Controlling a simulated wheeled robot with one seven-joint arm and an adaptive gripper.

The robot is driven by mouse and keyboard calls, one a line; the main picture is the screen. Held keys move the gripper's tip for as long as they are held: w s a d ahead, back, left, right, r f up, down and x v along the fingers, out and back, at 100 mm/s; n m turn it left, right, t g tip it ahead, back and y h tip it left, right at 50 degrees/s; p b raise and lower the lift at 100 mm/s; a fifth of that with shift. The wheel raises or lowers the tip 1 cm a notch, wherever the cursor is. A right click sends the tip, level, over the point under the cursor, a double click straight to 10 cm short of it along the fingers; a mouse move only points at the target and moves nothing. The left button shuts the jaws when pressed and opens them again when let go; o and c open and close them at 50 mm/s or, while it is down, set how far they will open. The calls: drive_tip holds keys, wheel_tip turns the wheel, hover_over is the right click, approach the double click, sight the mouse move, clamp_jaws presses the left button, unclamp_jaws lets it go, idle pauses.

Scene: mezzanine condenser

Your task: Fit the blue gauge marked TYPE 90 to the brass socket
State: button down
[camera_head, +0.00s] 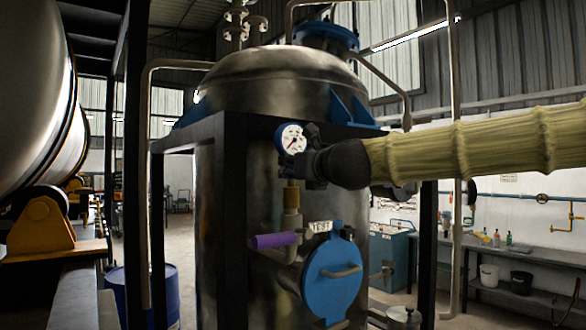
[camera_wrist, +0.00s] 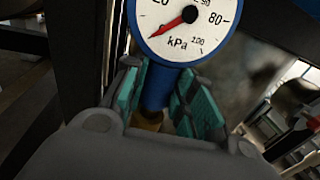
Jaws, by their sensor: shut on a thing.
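The blue-rimmed gauge (camera_head: 291,139) has a white dial and a red needle, and sits upright in front of the steel vessel. In the wrist view the gauge (camera_wrist: 186,22) shows "kPa", 80 and 100; no TYPE 90 marking can be read. My gripper (camera_head: 306,165) comes from the right and is shut on the gauge's blue stem, between teal pads in the wrist view (camera_wrist: 166,92). The brass socket (camera_head: 291,198) stands upright directly below the gauge; brass (camera_wrist: 149,118) also shows under the stem. I cannot tell whether the stem is seated in it.
A purple-handled valve (camera_head: 274,240) sits on the pipe below the socket. A dark frame post (camera_head: 232,220) stands close left. A workbench (camera_head: 525,256) is at the back right.

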drive_tip(key=shift+f+b, duration=0.8)
drive_tip(key=shift+f, duration=0.1)
drive_tip(key=c, duration=1.1)
unclamp_jaws()
drive_tip(key=v, duration=1.2)
drive_tip(key=shift+d, duration=0.1)
